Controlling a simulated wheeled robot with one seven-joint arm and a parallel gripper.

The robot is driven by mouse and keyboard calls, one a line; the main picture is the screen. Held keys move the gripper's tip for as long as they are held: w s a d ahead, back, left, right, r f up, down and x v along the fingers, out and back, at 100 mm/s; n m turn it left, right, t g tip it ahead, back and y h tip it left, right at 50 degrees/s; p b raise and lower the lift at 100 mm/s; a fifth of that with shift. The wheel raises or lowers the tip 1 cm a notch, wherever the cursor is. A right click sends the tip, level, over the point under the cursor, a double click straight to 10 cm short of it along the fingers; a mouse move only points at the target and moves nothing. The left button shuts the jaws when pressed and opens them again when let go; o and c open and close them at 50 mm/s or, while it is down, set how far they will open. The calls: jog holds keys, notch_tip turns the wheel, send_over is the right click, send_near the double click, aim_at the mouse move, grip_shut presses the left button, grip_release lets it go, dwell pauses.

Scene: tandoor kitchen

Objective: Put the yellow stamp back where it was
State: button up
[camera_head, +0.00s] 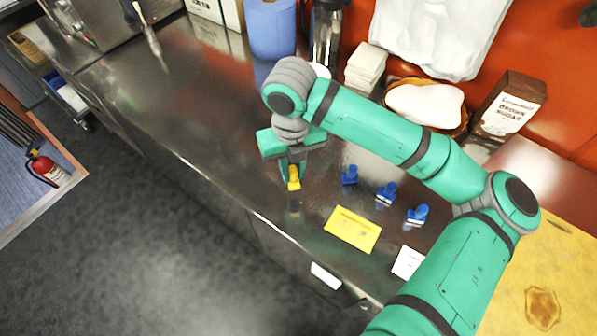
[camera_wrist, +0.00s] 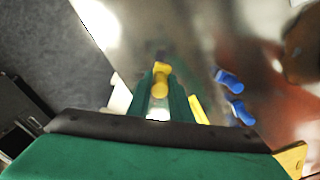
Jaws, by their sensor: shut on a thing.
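The yellow stamp (camera_head: 294,178) is in my gripper (camera_head: 291,172), over the steel counter near its front edge. In the wrist view the yellow stamp (camera_wrist: 161,78) sits between the two green fingers of my gripper (camera_wrist: 160,95), which are shut on it. I cannot tell exactly how high it is above the counter. To the right stand three blue stamps in a slanting row: one (camera_head: 349,175), a second (camera_head: 386,193) and a third (camera_head: 417,215). A yellow card (camera_head: 352,229) lies on the counter in front of them.
A white card (camera_head: 407,262) lies right of the yellow card. A blue paper roll (camera_head: 271,30), a stack of pale napkins (camera_head: 366,66), a bread basket (camera_head: 427,106) and a brown sugar bag (camera_head: 509,106) stand along the back. The counter's left part (camera_head: 170,105) is mostly clear.

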aim_at(297, 174)
jog(key=w+f, duration=0.1)
jog(key=w+d+f, duration=0.1)
jog(key=w+f, duration=0.1)
jog(key=shift+f, duration=0.15)
notch_tip(297, 174, down, 3)
jog(key=shift+w+d+f, duration=0.1)
jog(key=shift+w+f, duration=0.05)
jog(key=shift+f, duration=0.05)
jog(key=shift+a, duration=0.25)
jog(key=o, duration=0.8)
jog(key=shift+d+f, duration=0.1)
jog(key=shift+o, duration=0.2)
notch_tip(297, 174, up, 12)
